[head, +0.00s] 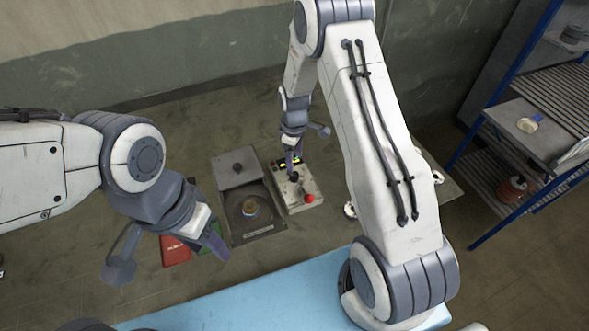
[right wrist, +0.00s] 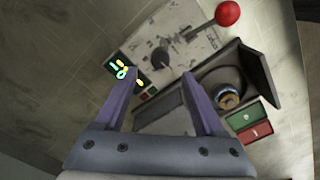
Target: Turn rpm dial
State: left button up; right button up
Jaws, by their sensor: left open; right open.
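The control box (head: 309,184) is a pale panel with a lit display and a lever tipped with a red ball (head: 309,198). In the right wrist view the display (right wrist: 122,72) glows green and yellow, and a dark round dial (right wrist: 160,57) sits on the panel near it. My right gripper (right wrist: 162,78) is open, its two purple fingers pointing toward the panel with the dial between their lines. I cannot tell how far the tips are from it. In the head view the right gripper (head: 293,163) is over the box's display end. My left gripper (head: 215,238) is open at the left, away from the box.
A dark open case (head: 236,230) holding a round disc (head: 250,208) stands left of the control box. A red box (head: 175,250) and a green box lie near my left gripper. A blue-framed shelf (head: 512,60) stands at right. A light blue surface (head: 240,300) is in front.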

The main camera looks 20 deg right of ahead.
aim_at(294, 174)
notch_tip(294, 174, down, 7)
jog(key=shift+p, duration=1.1)
grip_shut()
